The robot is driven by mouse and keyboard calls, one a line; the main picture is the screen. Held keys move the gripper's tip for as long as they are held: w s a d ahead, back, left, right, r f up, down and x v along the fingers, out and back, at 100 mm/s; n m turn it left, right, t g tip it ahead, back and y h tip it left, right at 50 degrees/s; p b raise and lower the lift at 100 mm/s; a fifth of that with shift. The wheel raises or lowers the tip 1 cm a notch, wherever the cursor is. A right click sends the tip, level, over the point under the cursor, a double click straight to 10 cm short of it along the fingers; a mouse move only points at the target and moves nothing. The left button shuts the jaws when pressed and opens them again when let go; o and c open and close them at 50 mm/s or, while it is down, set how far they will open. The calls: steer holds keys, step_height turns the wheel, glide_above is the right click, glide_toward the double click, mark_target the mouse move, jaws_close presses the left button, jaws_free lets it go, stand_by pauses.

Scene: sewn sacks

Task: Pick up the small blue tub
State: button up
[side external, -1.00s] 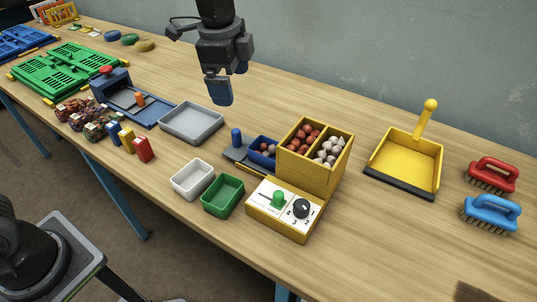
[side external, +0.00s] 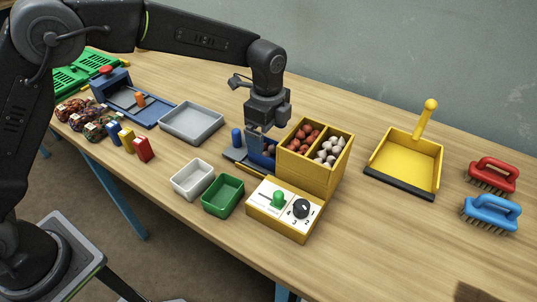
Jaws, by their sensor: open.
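The small blue tub (side external: 262,161) sits on a low blue-and-yellow platform, against the left side of the yellow two-bin dispenser (side external: 308,176). Some red-brown pieces show in it. My gripper (side external: 260,144) is open and points down right over the tub, hiding part of it. I cannot tell whether the fingers touch the tub's walls.
A blue peg (side external: 236,138) stands just left of my gripper. The control box (side external: 282,226) with a green knob and a black dial is in front. A white tray (side external: 193,190), a green tray (side external: 222,208) and a grey tray (side external: 214,136) lie left.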

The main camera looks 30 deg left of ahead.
mark_target(267, 148)
step_height(267, 148, down, 5)
steer(key=shift+a+f, duration=0.1)
steer(key=shift+f, duration=0.05)
steer(key=c, duration=1)
